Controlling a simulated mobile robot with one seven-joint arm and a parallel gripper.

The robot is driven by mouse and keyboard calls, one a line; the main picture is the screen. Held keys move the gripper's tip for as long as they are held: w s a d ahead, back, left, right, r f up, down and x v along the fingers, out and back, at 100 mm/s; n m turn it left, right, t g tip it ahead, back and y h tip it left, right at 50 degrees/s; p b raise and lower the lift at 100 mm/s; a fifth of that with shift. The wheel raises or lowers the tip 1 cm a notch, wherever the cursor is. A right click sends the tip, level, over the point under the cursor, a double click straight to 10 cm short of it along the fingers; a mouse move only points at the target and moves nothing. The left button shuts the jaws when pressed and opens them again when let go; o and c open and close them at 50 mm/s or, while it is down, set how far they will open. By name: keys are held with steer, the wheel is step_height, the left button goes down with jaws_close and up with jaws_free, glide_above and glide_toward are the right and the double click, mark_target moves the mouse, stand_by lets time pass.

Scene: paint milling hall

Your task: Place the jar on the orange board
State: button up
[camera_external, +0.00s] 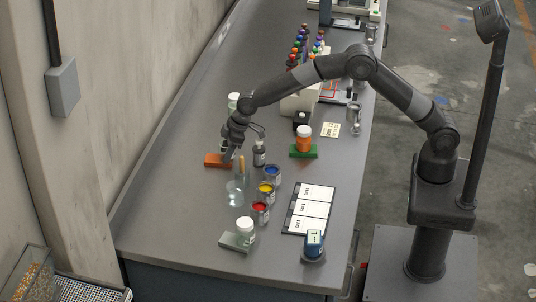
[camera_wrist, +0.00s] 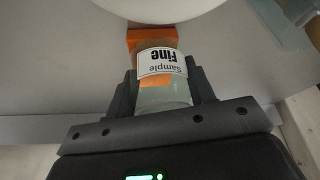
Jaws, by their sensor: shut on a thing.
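The jar (camera_wrist: 162,62) is clear, with a white label reading "Sample Fine" that appears upside down in the wrist view. My gripper (camera_wrist: 163,85) is shut on it, a finger on each side. The orange board (camera_external: 214,160) lies on the bench toward its left side. It also shows just beyond the jar in the wrist view (camera_wrist: 140,36), and orange shows through the glass. In the external view my gripper (camera_external: 229,156) is at the board's right end, and the held jar is mostly hidden. I cannot tell whether the jar touches the board.
A dark bottle (camera_external: 259,153) stands close right of my gripper. A beaker with a stick (camera_external: 235,194) and several paint cans (camera_external: 265,192) stand nearer the camera. An orange jar (camera_external: 304,138) is on a green board, and a white-lidded jar (camera_external: 245,229) on a grey one.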

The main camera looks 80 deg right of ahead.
steer(key=shift+f, duration=0.15)
steer(key=o, duration=1)
steer(key=shift+c, duration=0.2)
steer(key=v, duration=1.2)
steer(key=shift+r, duration=0.25)
steer(key=s+d+r+m+h, duration=0.1)
steer(key=s+d+r, duration=0.3)
steer(key=s+r, duration=0.5)
steer(key=s+d+r+m, duration=0.1)
steer(key=s+d+r, duration=0.35)
steer(key=s, duration=0.95)
steer(key=s+d+f+m, duration=0.1)
steer(key=s+d, duration=0.1)
steer(key=s, duration=1)
steer(key=s+d+f+m+t, duration=0.1)
steer(key=s+d+f, duration=0.1)
steer(key=s, duration=0.9)
steer(key=shift+s+d+f+m+h, duration=0.3)
steer(key=shift+s+d+h, duration=0.1)
